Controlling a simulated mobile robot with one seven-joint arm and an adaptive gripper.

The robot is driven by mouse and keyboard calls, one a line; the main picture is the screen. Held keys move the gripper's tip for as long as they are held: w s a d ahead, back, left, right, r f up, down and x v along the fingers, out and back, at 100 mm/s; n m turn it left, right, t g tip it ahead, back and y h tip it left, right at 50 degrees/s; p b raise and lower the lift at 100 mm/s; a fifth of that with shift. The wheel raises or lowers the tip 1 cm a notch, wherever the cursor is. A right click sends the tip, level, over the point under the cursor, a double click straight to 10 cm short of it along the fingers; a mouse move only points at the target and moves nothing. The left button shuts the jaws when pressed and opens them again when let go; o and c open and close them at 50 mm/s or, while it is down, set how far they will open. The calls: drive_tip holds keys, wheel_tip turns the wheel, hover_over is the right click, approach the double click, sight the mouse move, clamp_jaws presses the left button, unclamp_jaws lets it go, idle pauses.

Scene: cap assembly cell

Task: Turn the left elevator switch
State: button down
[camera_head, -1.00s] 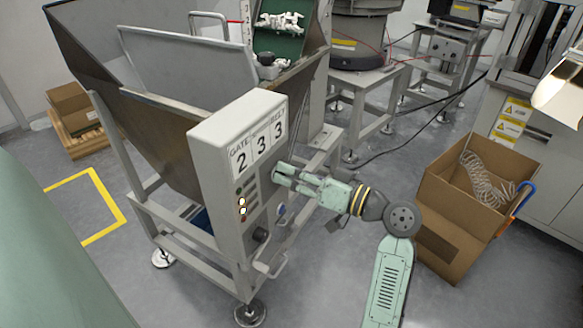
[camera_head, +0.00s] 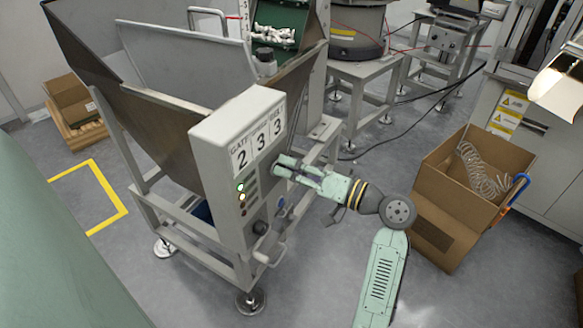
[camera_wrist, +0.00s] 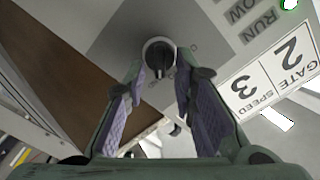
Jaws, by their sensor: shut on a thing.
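The grey control box (camera_head: 215,165) with "GATE" and "SPEED" labels stands on the front of the hopper frame. My gripper (camera_head: 283,165) is at its right-hand face. In the wrist view my gripper (camera_wrist: 162,82) has its two fingers on either side of a dark round switch (camera_wrist: 159,56) with a raised handle, shut on it. The switch is hidden behind the fingers in the head view.
The metal hopper (camera_head: 150,130) stands left of and behind the box. A green bin (camera_head: 285,14) with white parts is at the back. An open cardboard box (camera_head: 435,195) stands on the floor right of my arm. A handle (camera_head: 268,257) juts out below the panel.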

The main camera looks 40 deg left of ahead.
drive_tip(key=c, duration=1.5)
unclamp_jaws()
drive_tip(key=shift+o, duration=0.2)
drive_tip(key=w+d, duration=0.2)
drive_tip(key=d, duration=1)
